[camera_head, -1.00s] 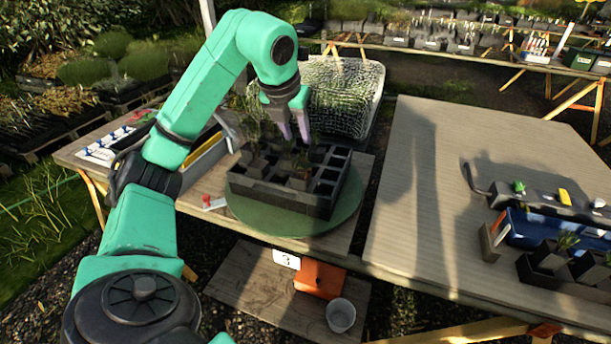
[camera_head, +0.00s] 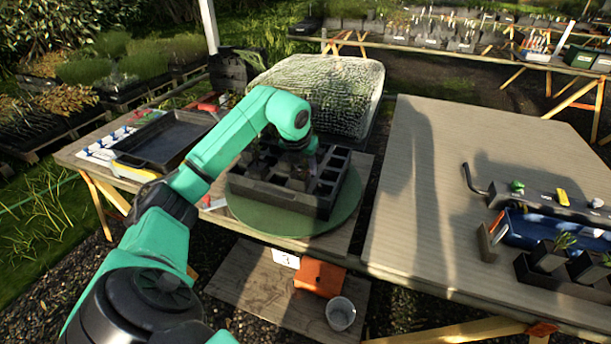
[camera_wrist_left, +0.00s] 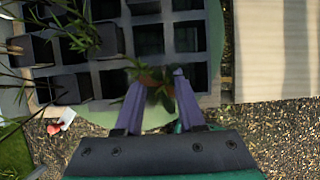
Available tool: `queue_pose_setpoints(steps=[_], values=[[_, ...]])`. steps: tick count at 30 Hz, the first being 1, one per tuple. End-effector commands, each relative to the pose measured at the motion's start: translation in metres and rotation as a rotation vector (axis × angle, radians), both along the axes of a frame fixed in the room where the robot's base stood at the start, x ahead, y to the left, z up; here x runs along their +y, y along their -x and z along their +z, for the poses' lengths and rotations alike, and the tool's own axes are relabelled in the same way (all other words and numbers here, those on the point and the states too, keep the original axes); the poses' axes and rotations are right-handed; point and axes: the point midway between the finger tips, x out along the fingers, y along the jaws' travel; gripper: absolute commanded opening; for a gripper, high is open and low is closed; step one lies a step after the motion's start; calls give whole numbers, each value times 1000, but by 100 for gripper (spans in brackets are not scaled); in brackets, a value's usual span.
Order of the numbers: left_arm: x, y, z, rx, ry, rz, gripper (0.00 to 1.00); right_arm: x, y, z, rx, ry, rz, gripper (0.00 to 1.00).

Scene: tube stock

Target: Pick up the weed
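A black pot tray (camera_head: 285,195) with square cells stands on a round green turntable (camera_head: 250,222) in the head view. My left gripper (camera_wrist_left: 156,80) is low at the tray, partly hidden by its own arm in the head view. In the left wrist view its two purple fingers stand apart at the tray's near edge. A small leafy plant with a reddish part, apparently the weed (camera_wrist_left: 155,84), shows between the fingertips. I cannot tell whether the fingers touch it. Several dark pots with thin-leaved plants (camera_wrist_left: 80,38) sit at the tray's left side. My right gripper is out of view.
A mesh-covered bin (camera_head: 325,90) stands behind the tray. A shallow black tray (camera_head: 165,140) lies on the left of this table. An orange box (camera_head: 320,278) and a grey cup (camera_head: 340,313) are below.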

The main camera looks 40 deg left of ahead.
Motion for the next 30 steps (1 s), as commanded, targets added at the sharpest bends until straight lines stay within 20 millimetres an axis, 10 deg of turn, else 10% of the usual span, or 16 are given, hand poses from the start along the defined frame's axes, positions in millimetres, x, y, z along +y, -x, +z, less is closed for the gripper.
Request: queue_pose_setpoints(steps=[3, 20, 30], values=[[0, 0, 0, 0, 0, 0, 0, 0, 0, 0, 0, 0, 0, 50], [0, -1, 12, -4, -1, 0, 0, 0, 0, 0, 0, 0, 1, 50], [0, -1, 100, -10, 1, 0, 0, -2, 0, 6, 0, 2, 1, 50]])
